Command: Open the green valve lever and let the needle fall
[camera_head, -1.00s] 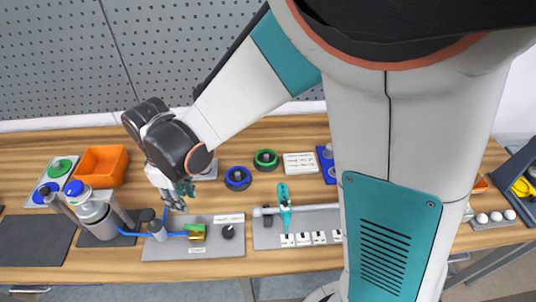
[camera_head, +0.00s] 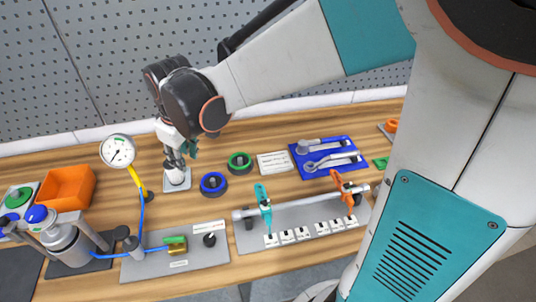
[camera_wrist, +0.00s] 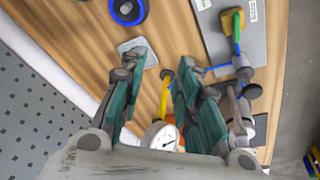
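The green valve lever (camera_head: 175,240) sits on a brass valve on the grey board, with the blue hose running to it. It also shows at the top of the wrist view (camera_wrist: 237,20). The round white gauge (camera_head: 118,151) stands on a yellow stem left of my gripper; its dial shows in the wrist view (camera_wrist: 162,136), and I cannot read the needle clearly. My gripper (camera_head: 180,165) points down over a small pale square plate (camera_head: 177,184), behind the valve and apart from it. In the wrist view its teal fingers (camera_wrist: 158,82) are spread and nothing is between them.
A metal pump (camera_head: 66,245) stands left of the valve board (camera_head: 215,255). A blue ring (camera_head: 213,184) and a green ring (camera_head: 240,162) lie to the right. An orange bin (camera_head: 66,187) is at the left.

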